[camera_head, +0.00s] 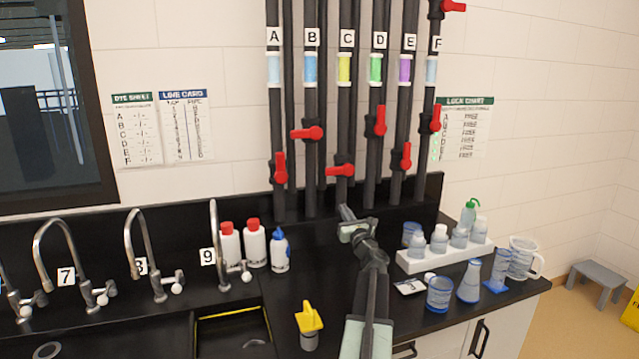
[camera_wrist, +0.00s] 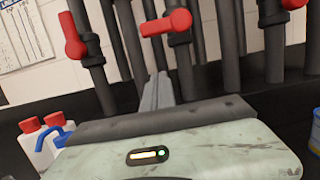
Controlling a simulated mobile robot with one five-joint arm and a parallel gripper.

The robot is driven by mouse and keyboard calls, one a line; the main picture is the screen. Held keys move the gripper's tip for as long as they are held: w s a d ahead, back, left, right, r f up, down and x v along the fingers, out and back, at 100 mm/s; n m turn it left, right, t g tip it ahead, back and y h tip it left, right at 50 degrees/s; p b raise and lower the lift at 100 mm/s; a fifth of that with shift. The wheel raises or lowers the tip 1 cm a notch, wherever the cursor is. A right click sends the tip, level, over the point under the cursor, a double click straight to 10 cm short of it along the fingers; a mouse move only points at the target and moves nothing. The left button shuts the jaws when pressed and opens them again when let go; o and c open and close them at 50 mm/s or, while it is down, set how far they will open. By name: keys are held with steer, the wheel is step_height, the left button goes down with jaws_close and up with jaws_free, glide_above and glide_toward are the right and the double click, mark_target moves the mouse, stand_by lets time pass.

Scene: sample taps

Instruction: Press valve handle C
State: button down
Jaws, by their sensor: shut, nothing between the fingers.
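Pipe C (camera_head: 344,110) is the black wall pipe with the C label and a yellow band. Its red valve handle C (camera_head: 339,171) lies sideways, pointing left, low on the pipe. In the wrist view the sideways red handle (camera_wrist: 166,23) at top centre appears to be the same one. My gripper (camera_head: 345,211) is shut and empty, below handle C and apart from it in the head view. In the wrist view its closed fingers (camera_wrist: 158,90) point up toward the pipes, with the tips below that handle.
Neighbouring red handles are B (camera_head: 308,133), sideways, and A (camera_head: 280,167), D (camera_head: 380,120) and E (camera_head: 406,157), upright. Curved taps (camera_head: 140,250) and red-capped bottles (camera_head: 255,245) stand left. A white bottle rack (camera_head: 420,263) stands right. A yellow-topped container (camera_head: 309,320) is in front.

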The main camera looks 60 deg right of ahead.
mark_target(339, 171)
steer(key=w+d+r+p, duration=0.5)
steer(key=w+r+p, duration=0.1)
steer(key=w, duration=0.2)
steer(key=shift+w+d+r, duration=0.15)
steer(key=shift+d+r, duration=0.1)
steer(key=shift+d, duration=0.05)
stand_by(0.3)
